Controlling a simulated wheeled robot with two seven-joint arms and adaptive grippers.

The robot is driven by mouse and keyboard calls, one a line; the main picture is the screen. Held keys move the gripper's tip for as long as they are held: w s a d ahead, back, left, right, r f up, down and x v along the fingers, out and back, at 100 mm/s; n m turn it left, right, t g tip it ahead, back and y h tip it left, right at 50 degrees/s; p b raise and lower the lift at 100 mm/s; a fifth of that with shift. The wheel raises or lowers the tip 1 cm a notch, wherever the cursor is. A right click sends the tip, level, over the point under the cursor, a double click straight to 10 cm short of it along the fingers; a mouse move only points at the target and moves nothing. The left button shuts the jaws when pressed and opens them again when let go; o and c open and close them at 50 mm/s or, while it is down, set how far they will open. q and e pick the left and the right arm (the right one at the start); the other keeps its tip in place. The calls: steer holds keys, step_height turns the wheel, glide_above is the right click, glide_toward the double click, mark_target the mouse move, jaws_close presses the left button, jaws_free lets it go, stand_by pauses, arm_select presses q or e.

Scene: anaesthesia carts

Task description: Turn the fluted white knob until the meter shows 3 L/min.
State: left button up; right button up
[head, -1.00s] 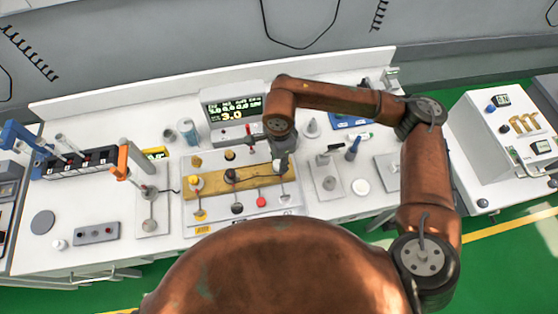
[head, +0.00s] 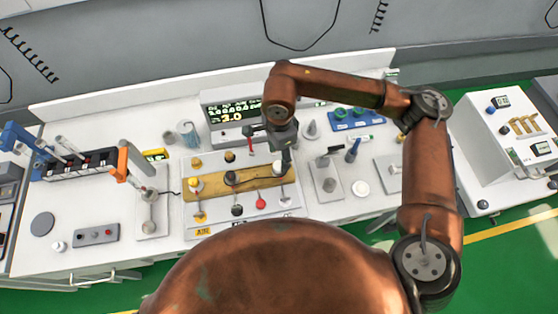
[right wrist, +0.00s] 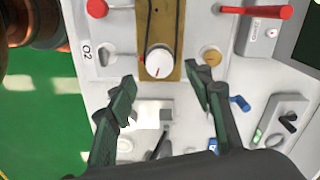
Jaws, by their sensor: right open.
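The fluted white knob (right wrist: 159,61) sits on a wooden strip (right wrist: 157,14) of the panel, with a red mark on its face. In the right wrist view it lies beyond and between my fingertips, not touching either. My right gripper (right wrist: 163,92) is open and empty. In the head view my right gripper (head: 286,160) hangs over the strip's right end, partly hiding the knob (head: 277,168). My left gripper is not in view.
The panel holds other knobs and levers, including a red knob (head: 261,204) and a yellow one (head: 195,164). A red lever (head: 249,139) stands near the meter. A blue tray (head: 355,119) lies to the right, and a tube rack (head: 80,164) stands left.

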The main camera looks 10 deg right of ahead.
mark_target(279, 165)
step_height(279, 165, up, 7)
stand_by(0.3)
steer(key=shift+f, duration=0.15)
